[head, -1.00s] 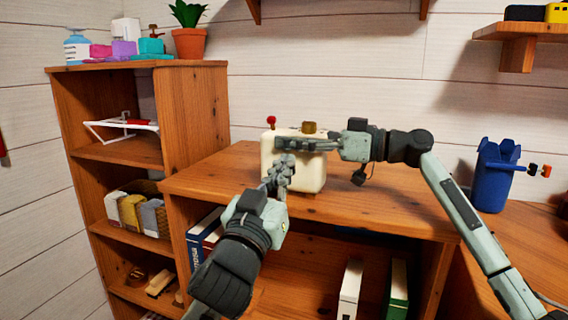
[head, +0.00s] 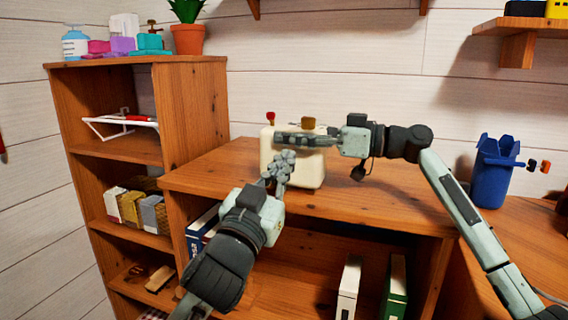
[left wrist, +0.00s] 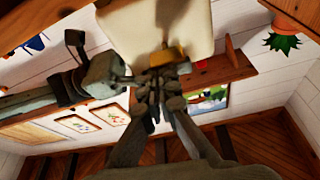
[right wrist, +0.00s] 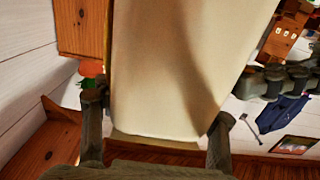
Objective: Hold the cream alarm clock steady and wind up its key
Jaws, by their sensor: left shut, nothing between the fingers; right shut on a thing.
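The cream alarm clock (head: 309,172) stands upright near the left end of the desk-height wooden shelf top. A brass-coloured piece that looks like its key (head: 308,122) and a red knob (head: 270,117) show at its top. My right gripper (head: 282,138) comes in from the right and is shut on the clock's body; the right wrist view shows its fingers either side of the cream body (right wrist: 165,70). My left gripper (head: 284,160) is shut and empty, in front of the clock's left part. In the left wrist view its fingertips are close to the brass piece (left wrist: 168,56); contact is unclear.
A taller wooden shelf (head: 190,110) with bottles and a potted plant (head: 188,38) stands to the left. A blue container (head: 492,175) stands to the right. The wooden top (head: 370,205) right of the clock is clear. Books stand underneath.

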